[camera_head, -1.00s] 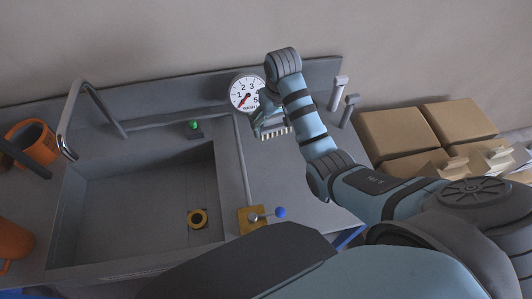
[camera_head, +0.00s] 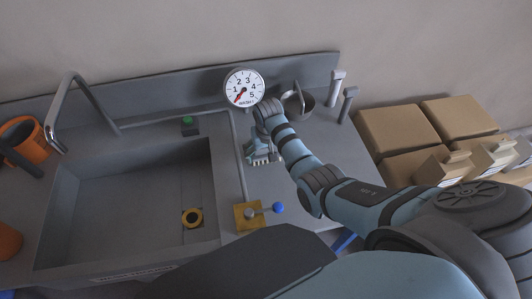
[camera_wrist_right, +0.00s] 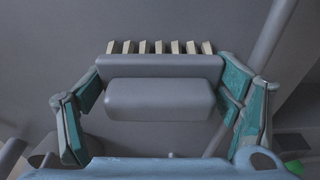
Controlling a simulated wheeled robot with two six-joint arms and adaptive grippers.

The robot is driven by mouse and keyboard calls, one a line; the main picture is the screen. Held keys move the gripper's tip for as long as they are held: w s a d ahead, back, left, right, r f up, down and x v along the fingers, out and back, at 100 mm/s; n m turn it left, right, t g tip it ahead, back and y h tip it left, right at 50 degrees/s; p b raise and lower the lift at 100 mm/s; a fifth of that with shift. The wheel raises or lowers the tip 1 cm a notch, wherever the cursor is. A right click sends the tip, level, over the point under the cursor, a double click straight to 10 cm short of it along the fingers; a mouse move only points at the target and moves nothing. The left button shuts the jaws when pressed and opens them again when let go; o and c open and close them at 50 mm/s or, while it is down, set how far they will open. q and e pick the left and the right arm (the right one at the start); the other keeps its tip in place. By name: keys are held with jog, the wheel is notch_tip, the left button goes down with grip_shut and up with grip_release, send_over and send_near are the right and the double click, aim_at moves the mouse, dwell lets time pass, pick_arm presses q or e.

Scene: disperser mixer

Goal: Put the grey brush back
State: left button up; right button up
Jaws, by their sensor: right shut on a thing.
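The grey brush (camera_wrist_right: 160,98) is in my right gripper (camera_wrist_right: 162,85), whose teal fingers press on its two ends in the right wrist view. Its row of pale bristle tufts (camera_wrist_right: 160,47) points away from the wrist. In the head view my right gripper (camera_head: 260,151) holds it over the grey worktop between the sink and the back right corner. The brush (camera_head: 260,159) shows there only as a small part with pale bristles; whether it touches the worktop I cannot tell. My left gripper is not in view.
A sink basin (camera_head: 128,200) lies left of the gripper, with a bent pipe (camera_head: 68,88). A lever with a blue knob (camera_head: 278,207) stands in front. Behind are a dial gauge (camera_head: 244,87), a grey pot (camera_head: 305,105) and two posts (camera_head: 336,88). Cardboard boxes (camera_head: 398,135) stand right.

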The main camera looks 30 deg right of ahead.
jog(key=shift+w+d, duration=0.1)
jog(key=shift+w, duration=0.05)
jog(key=o, duration=1.1)
jog(key=r+p, duration=0.1)
jog(key=r, duration=0.3)
jog(key=s+r+p, duration=0.1)
jog(key=r, duration=0.3)
jog(key=s+r+p, duration=0.1)
jog(key=r, duration=0.3)
jog(key=shift+a, duration=0.3)
jog(key=shift+d, duration=0.1)
